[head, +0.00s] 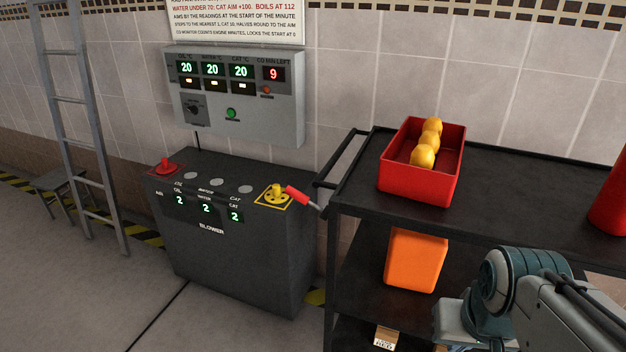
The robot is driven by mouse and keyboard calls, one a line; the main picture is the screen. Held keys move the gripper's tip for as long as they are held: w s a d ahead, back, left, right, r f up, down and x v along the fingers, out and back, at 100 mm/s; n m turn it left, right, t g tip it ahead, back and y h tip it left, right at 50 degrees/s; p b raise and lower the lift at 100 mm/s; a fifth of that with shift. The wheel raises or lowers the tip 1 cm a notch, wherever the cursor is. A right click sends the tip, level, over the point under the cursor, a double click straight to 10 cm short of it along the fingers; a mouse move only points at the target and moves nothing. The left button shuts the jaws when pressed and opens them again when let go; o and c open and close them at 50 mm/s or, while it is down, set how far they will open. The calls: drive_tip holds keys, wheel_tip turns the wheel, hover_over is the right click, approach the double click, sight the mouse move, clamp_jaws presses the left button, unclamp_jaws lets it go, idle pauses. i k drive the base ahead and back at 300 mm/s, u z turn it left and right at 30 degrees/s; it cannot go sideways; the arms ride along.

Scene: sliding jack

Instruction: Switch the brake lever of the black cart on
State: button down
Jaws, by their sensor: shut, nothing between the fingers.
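The black cart (485,184) stands at the right with a dark top, lower shelves and a push handle (326,170) at its left end. A lever with a red grip (297,195) and a grey shaft sticks out up and left by the cart's near left corner; it appears to be the brake lever. Its grip overlaps the blower box's right edge in the picture; I cannot tell whether they touch. Part of my arm shows at the lower right, in front of the cart. My gripper is outside the picture.
A red bin (417,180) with yellow round things and a red object (611,195) stand on the cart. An orange container (415,262) is below. The dark blower box (240,262) stands left of the cart. Floor (75,310) is clear at the lower left.

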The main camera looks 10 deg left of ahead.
sight(291, 192)
drive_tip(key=u, duration=1)
drive_tip(key=i, duration=0.65)
drive_tip(key=z, duration=0.7)
